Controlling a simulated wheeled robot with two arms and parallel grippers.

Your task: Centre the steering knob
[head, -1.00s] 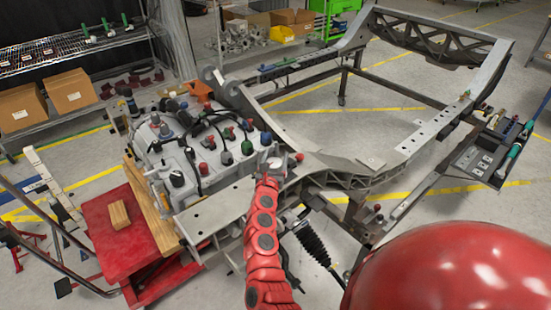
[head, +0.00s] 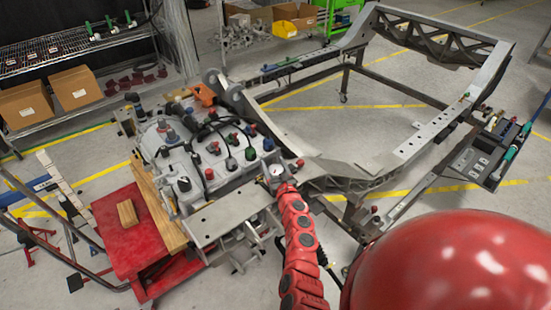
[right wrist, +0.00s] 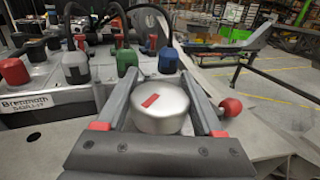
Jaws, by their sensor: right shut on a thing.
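The steering knob (right wrist: 160,106) is a round silver knob with a short red mark on its top. In the right wrist view, the mark sits left of the knob's middle and is tilted. My right gripper (right wrist: 162,92) is shut on the knob, with one finger along each side. In the head view, the knob (head: 276,169) shows small and pale at the tip of my red right arm. My right gripper (head: 277,178) is over the near right corner of the grey unit there, its fingers hard to make out. My left gripper is not in view.
A red ball-ended lever (right wrist: 230,106) stands close to the right finger. Several coloured knobs and black hoses crowd the grey unit (head: 205,160) on the left. The metal chassis frame (head: 310,160) lies to the right. A red cart (head: 125,235) stands at the lower left.

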